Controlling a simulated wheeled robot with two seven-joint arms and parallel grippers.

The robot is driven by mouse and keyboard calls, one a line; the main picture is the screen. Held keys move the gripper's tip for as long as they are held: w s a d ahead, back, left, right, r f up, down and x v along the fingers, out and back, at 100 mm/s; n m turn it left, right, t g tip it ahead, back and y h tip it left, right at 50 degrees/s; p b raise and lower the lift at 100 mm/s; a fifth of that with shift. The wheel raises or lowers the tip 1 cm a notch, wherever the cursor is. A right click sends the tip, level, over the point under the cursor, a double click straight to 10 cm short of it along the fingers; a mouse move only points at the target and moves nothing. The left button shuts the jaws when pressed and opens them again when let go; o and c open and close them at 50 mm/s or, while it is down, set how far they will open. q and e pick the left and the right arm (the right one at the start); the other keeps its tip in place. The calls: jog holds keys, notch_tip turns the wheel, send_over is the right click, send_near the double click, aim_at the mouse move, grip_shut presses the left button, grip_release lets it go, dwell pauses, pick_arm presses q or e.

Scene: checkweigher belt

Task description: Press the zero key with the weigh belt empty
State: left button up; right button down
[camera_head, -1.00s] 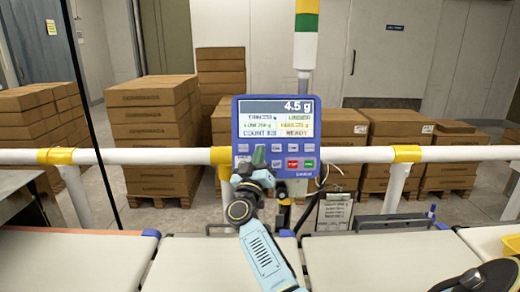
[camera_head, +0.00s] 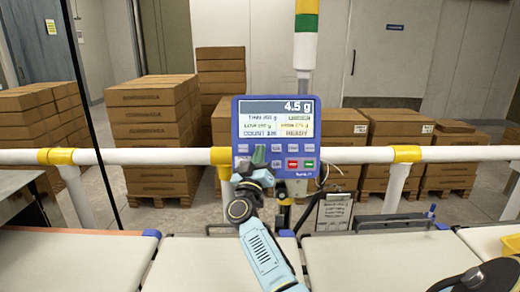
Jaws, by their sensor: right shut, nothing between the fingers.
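The blue weighing terminal (camera_head: 235,125) stands behind the belts, its display (camera_head: 276,118) reading 4.5 g, with READY at the lower right. Two rows of keys lie below the display, including a red key (camera_head: 293,163) and a green key (camera_head: 309,163). My right gripper (camera_head: 259,155) is shut and empty, its tips in front of the keypad's left half, hiding part of the key rows. I cannot tell whether the tips touch a key, and I cannot read the key labels. The middle belt (camera_head: 195,265) shows no item on its visible part; my arm covers some of it. My left gripper is not in view.
A white rail (camera_head: 160,156) with yellow collars runs across behind the belts. A clipboard (camera_head: 334,212) hangs right of the terminal's post. Another bare belt (camera_head: 390,262) lies to the right. Stacked cartons (camera_head: 150,130) stand behind.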

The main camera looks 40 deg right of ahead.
jog(key=shift+w+d, duration=0.25)
jog(key=shift+w, duration=0.05)
dwell(0.6)
jog(key=shift+s+a+r+p, duration=0.15)
jog(key=shift+s+a+p, duration=0.45)
jog(key=shift+p, duration=0.6)
jog(key=shift+d, duration=0.1)
